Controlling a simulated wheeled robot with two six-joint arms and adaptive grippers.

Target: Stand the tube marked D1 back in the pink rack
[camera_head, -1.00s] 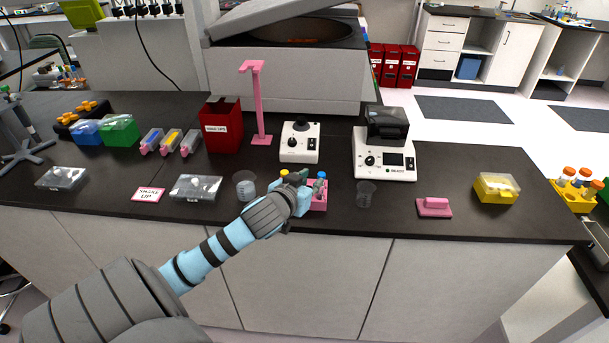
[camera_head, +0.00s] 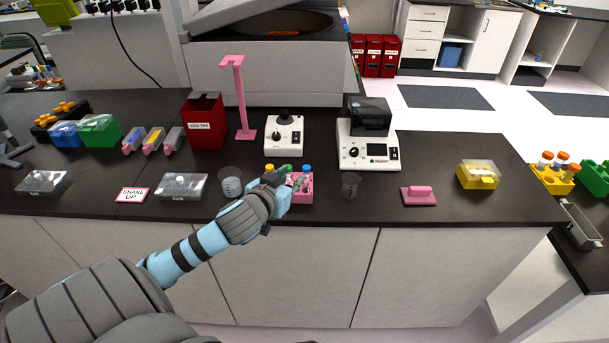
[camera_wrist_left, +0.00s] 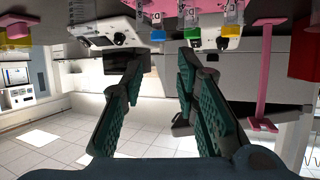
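The pink rack (camera_head: 302,199) stands near the bench's front edge in the head view, partly hidden by my left gripper (camera_head: 298,182). Tubes with a blue cap (camera_head: 306,168), a green cap (camera_head: 288,168) and a yellow cap stand upright in it. In the left wrist view, which is upside down, the blue-capped (camera_wrist_left: 157,35), green-capped (camera_wrist_left: 193,33) and yellow-capped (camera_wrist_left: 235,30) tubes show at the top with "D" labels; I cannot read which is D1. My left gripper (camera_wrist_left: 160,85) is open, its fingers apart with nothing between them. My right gripper is out of view.
A clear beaker (camera_head: 230,182) stands left of the rack and another (camera_head: 350,185) right of it. Behind are a white mixer (camera_head: 284,138) and a white device with a dark top (camera_head: 368,150). A pink block (camera_head: 418,196) lies farther right, with clear bench around it.

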